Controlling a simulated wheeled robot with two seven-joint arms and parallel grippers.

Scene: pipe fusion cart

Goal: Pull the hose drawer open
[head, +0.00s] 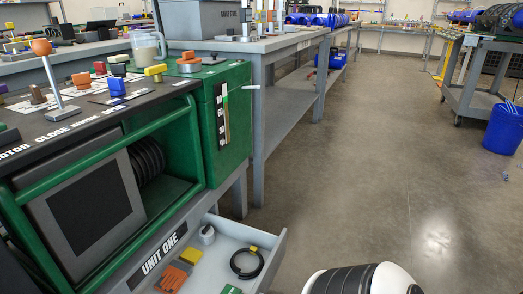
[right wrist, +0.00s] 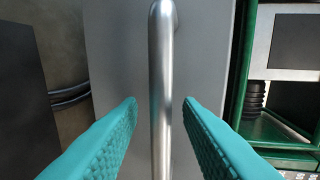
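A grey drawer (head: 283,238) stands pulled out below the UNIT ONE label in the head view. A black coiled hose (head: 247,263) with a yellow piece lies in it, beside orange and green items. In the right wrist view a metal bar handle (right wrist: 160,85) runs upright in the picture across a grey panel (right wrist: 115,75). Whether this panel is that drawer's front, I cannot tell. My right gripper (right wrist: 160,101) is open, with one turquoise finger on each side of the handle and visible gaps between. My left gripper is in neither view.
The green-framed cart (head: 205,125) with a dark screen fills the left, its top holding coloured knobs and a clear jug (head: 145,47). Grey benches (head: 290,42) stand behind. The floor (head: 375,150) to the right is clear up to a blue bin (head: 505,128).

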